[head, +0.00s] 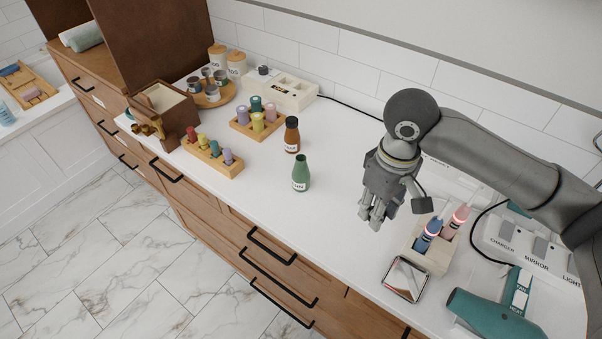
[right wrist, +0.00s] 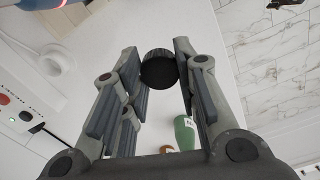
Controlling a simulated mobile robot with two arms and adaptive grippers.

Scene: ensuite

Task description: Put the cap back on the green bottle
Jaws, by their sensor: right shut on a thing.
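The green bottle (head: 301,173) stands upright and uncapped on the white counter, near its front edge. It also shows in the right wrist view (right wrist: 184,134), low between the fingers. My right gripper (head: 373,220) is above the counter, to the right of the bottle and apart from it. In the right wrist view the right gripper (right wrist: 157,52) is shut on a round black cap (right wrist: 159,70), held between its fingertips. The cap cannot be made out in the head view. My left gripper is not in view.
A brown bottle (head: 291,135) with a dark cap stands just behind the green one. Wooden racks of coloured bottles (head: 212,156) are to the left. A square mirror (head: 405,279), wooden holder (head: 432,254) and teal hair dryer (head: 492,315) lie at right. Counter between bottle and gripper is clear.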

